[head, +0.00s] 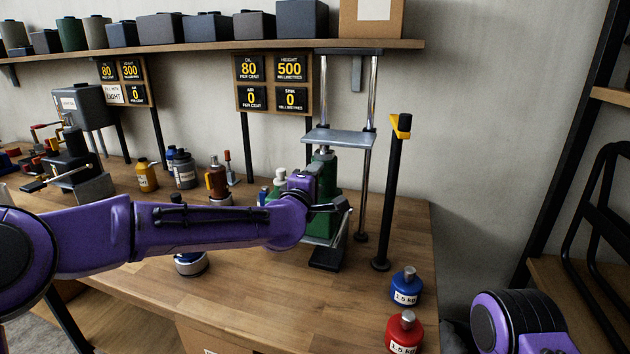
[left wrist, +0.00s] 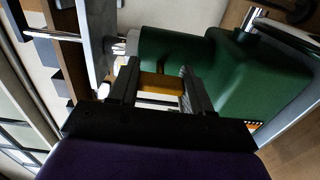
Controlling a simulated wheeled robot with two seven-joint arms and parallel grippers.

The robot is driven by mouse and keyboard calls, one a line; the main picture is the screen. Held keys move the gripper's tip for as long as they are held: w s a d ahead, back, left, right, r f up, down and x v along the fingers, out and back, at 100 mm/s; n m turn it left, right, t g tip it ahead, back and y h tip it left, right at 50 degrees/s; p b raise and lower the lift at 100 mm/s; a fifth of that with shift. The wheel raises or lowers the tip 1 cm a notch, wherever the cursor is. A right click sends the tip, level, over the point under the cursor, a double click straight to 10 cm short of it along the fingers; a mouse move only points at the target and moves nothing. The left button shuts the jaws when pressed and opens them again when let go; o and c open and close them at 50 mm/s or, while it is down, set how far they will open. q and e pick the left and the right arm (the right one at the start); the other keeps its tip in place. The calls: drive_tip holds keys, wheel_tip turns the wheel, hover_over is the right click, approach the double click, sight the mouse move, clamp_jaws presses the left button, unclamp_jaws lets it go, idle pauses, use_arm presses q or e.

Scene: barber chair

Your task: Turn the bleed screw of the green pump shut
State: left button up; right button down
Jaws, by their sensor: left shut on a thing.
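The green pump (head: 326,172) stands under the lifting frame toward the back of the bench, partly hidden by my left arm. Its green body (left wrist: 245,80) fills the right of the left wrist view. My left gripper (left wrist: 160,76) is shut on a small yellow part (left wrist: 160,83) beside the pump body, which looks like the bleed screw.
A black post with a yellow top (head: 384,195) stands right of the pump. Blue (head: 405,287) and red (head: 404,333) weights sit near the bench's right edge. Bottles (head: 184,170) stand to the left. The bench front is mostly clear.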

use_arm(q)
drive_tip(key=o, duration=1.1)
drive_tip(key=shift+s, duration=0.1)
drive_tip(key=shift+c, duration=0.2)
drive_tip(key=shift+s+a+f, duration=0.1)
drive_tip(key=shift+s, duration=0.15)
drive_tip(key=b+v, duration=0.3)
drive_tip(key=v, duration=0.7)
